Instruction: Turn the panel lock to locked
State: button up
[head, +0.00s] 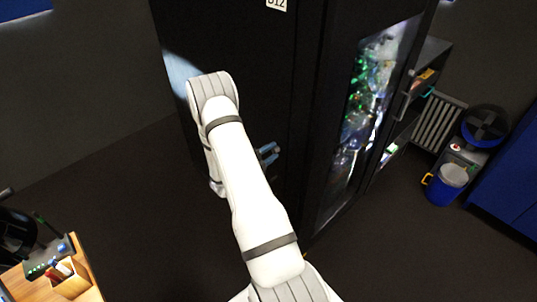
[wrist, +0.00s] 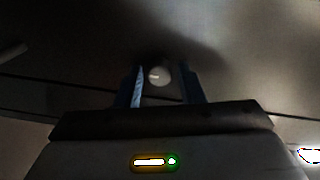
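The panel lock appears to be the small round pale knob (wrist: 160,76) in the wrist view, with a short, roughly level bright mark on its face. My gripper (wrist: 161,69) has its two blue fingers apart, one on each side of the knob in the picture. Whether the fingers touch it or stop short of it, I cannot tell. In the head view, my gripper (head: 268,153) shows as small blue fingers in front of the dark cabinet (head: 270,80); the knob cannot be made out there.
A glass-doored cabinet (head: 365,110) with green lights stands right of the dark one. Further right are a radiator (head: 440,122) and a blue bin (head: 446,185). A wooden desk (head: 85,285) is at the lower left. The floor (head: 110,190) left of the cabinet is clear.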

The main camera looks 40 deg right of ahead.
jog(key=shift+o, duration=0.9)
jog(key=a+b, duration=0.2)
jog(key=a, duration=0.5)
jog(key=shift+s+a, duration=0.3)
jog(key=shift+a, duration=0.1)
